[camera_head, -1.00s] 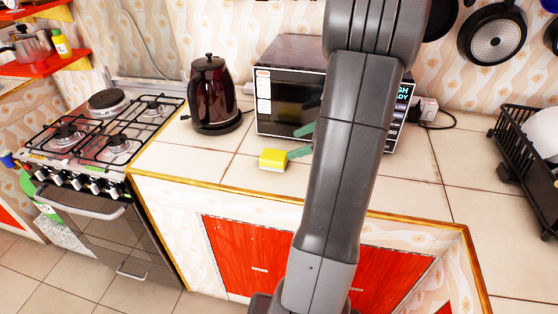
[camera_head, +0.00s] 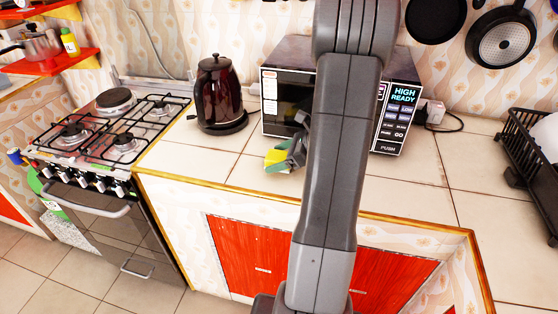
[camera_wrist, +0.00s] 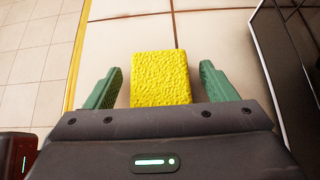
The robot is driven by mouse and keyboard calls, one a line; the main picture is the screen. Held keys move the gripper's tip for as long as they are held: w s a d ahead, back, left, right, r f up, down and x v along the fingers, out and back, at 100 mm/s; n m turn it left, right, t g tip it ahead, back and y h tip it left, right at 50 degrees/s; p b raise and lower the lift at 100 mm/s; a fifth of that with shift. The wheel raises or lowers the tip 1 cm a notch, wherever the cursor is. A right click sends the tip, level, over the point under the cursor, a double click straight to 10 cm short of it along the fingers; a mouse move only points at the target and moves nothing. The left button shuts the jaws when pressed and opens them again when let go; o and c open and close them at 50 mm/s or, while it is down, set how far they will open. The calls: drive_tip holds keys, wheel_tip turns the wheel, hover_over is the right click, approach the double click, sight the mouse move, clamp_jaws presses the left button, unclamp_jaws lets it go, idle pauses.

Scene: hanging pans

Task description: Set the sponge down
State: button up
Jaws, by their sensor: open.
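The yellow sponge (camera_head: 272,158) is on the tiled counter (camera_head: 225,172) in front of the microwave, partly hidden by my gripper in the head view. It also shows in the wrist view (camera_wrist: 160,78), between the two green fingers. My gripper (camera_wrist: 161,68) is open, with a visible gap between each finger and the sponge. In the head view my gripper (camera_head: 286,153) is low over the counter at the sponge, and my arm hides part of the scene.
The microwave (camera_head: 396,120) stands just behind my gripper. A dark red kettle (camera_head: 218,92) is to the left, beyond it a gas stove (camera_head: 110,135). A black dish rack (camera_head: 525,150) stands at the far right. The counter between kettle and front edge is clear.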

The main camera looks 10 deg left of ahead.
drive_tip(key=c, duration=1.1)
